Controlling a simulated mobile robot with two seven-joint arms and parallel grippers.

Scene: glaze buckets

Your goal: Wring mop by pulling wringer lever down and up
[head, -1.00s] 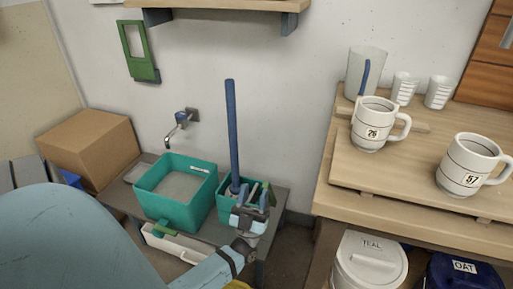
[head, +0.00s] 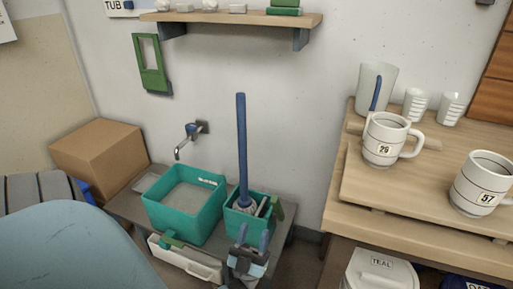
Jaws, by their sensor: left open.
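The mop's blue handle (head: 242,150) stands nearly upright, with its pale head (head: 243,206) low in the small teal bucket (head: 236,224). A green part, seemingly the wringer lever (head: 277,209), stands at the bucket's right side with a grey piece beside it. My left gripper (head: 254,238) is open and empty, just in front of and below the bucket in the picture. Its two blue fingers point up, apart from the green part as far as I can see. My right gripper is not in view.
A wider teal basin (head: 184,232) stands left of the bucket on a grey bench, below a wall tap (head: 190,137). A white tray (head: 186,262) is in front. A wooden table (head: 400,205) with mugs is at right. A shelf (head: 235,19) hangs above.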

